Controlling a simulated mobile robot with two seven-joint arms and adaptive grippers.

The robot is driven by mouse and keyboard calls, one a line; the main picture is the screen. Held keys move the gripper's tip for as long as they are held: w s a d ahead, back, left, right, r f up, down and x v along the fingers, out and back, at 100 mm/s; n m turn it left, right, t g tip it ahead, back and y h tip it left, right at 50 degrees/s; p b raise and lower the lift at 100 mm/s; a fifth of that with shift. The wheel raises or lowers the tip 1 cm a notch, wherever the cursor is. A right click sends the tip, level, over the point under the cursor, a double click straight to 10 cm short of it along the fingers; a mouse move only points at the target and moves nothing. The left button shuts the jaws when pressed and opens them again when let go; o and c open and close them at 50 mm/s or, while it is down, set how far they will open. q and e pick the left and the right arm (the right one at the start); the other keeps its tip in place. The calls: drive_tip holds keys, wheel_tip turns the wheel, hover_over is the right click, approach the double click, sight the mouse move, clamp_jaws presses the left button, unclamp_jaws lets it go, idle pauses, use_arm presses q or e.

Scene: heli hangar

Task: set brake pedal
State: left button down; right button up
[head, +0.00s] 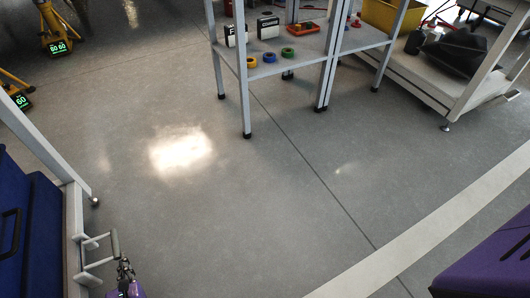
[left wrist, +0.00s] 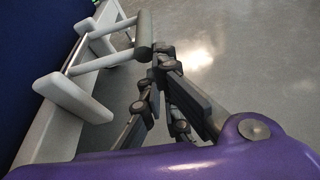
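What looks like the brake pedal is a grey crossbar on two rods (head: 115,243), sticking out from the light rail at the foot of a blue cart (head: 18,225) at the lower left. In the left wrist view the pedal's bar (left wrist: 144,34) shows at top centre, just past the fingertips. My left gripper (head: 124,266) is right beside the pedal. In the left wrist view its dark fingers (left wrist: 157,66) converge, and nothing shows between them. I cannot tell whether the tips touch the bar. My right gripper is out of view.
A metal workbench (head: 262,70) with tape rolls and boxes stands at top centre. A low pale shelf (head: 415,82) with a black item is at the upper right. Yellow stands (head: 55,38) with lit displays are at the upper left. The floor between is clear.

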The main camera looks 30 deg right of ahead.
use_arm(q)
drive_tip(key=shift+d+r+n+h+p, duration=0.15)
drive_tip(key=shift+r+n+p, duration=0.2)
drive_tip(key=shift+r, duration=0.5)
drive_tip(key=shift+d+r+n+h+p, duration=0.15)
drive_tip(key=shift+r+p, duration=0.25)
drive_tip(key=shift+r, duration=0.45)
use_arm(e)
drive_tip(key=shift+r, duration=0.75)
use_arm(q)
drive_tip(key=shift+a, duration=0.1)
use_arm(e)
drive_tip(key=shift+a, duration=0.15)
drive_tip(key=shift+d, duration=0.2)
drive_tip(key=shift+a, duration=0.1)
